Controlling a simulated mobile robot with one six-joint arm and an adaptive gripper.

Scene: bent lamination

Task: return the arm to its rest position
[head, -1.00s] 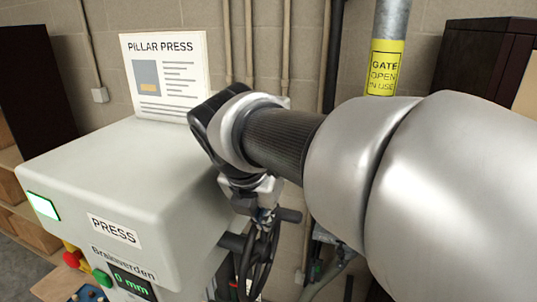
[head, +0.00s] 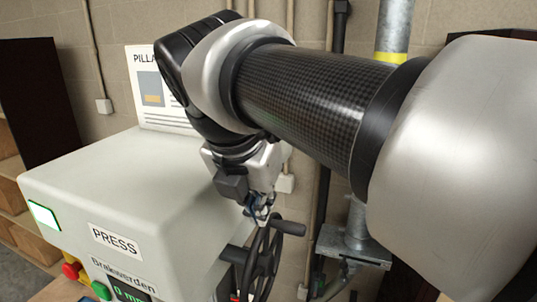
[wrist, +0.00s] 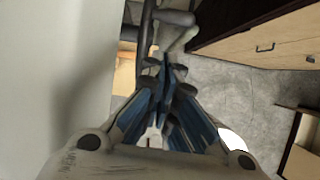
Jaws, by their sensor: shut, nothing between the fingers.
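My gripper (head: 262,212) hangs below my wrist in the head view, beside the right side of the press (head: 120,200), close to the black handwheel (head: 262,262). In the head view it looks small and partly merges with the wheel behind it, so I cannot tell the gap between them. In the wrist view my gripper (wrist: 165,75) has its blue-grey fingers together, with nothing held between them. My arm stretches in from the right of the head view, with the elbow bulk at the right edge.
A Pillar Press sign (head: 152,90) stands behind the press, partly covered by my arm. A grey post (head: 395,28) with a yellow label rises behind my arm. A wooden-fronted cabinet (wrist: 275,45) and open grey floor (wrist: 225,85) show in the wrist view.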

